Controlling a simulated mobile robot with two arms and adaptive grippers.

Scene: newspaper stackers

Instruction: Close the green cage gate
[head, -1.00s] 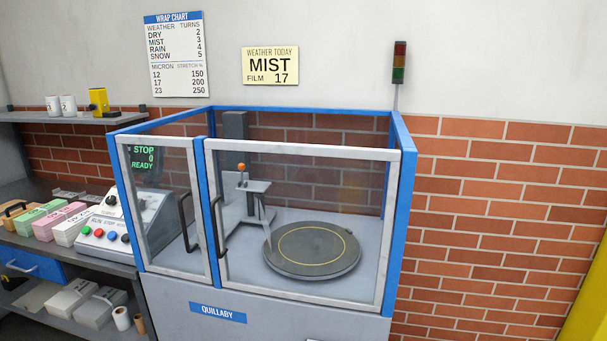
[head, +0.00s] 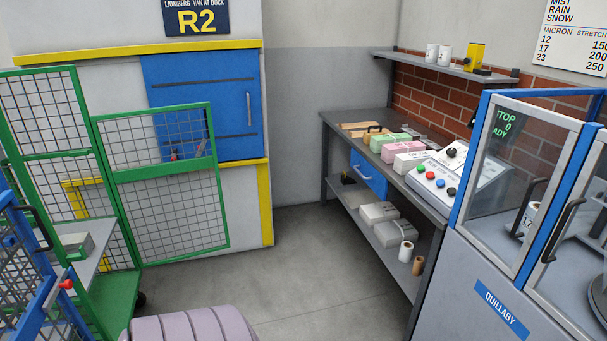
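In the head view, the green cage (head: 68,160) stands at the left, with a green frame and wire mesh sides. Its green gate (head: 163,181) is a mesh panel with a green rim and a middle bar. The gate stands swung out to the right of the cage, in front of the white wall and blue door. A small latch with a red tip (head: 174,156) shows near the gate's middle bar. A grey bundle (head: 75,247) lies on the cage's shelf. Neither of my grippers is in view.
A blue cage (head: 30,270) with a red-knobbed latch stands at the near left. A ribbed mauve object (head: 190,325) is at the bottom edge. A workbench (head: 335,122) and the wrapping machine (head: 478,270) stand at the right. Grey floor (head: 285,260) is clear between them.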

